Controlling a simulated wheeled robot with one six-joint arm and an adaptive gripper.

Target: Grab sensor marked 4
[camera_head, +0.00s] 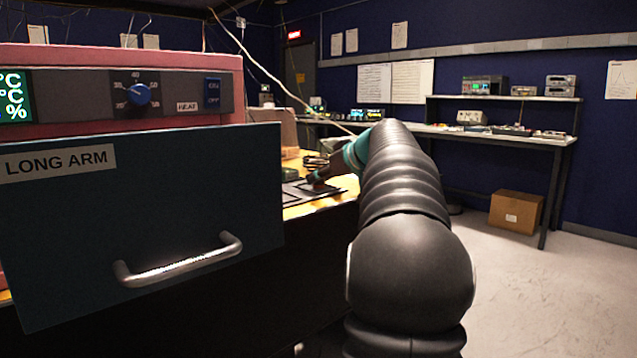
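I cannot make out any sensor marked 4 in this view. My gripper (314,181) is small and dark at the far end of my black ribbed arm, past a teal band. It is low over dark flat pieces (308,191) on a yellow-lit worktop (299,211). Whether it touches them, and whether its fingers are open or shut, is too small to tell. My arm hides part of the worktop.
A pink unit with a dial (139,95) and a dark drawer front labelled LONG ARM (130,215), with a metal handle (180,264), fill the left. Behind are a bench with instruments (495,130) and a cardboard box (516,211). The floor at right is clear.

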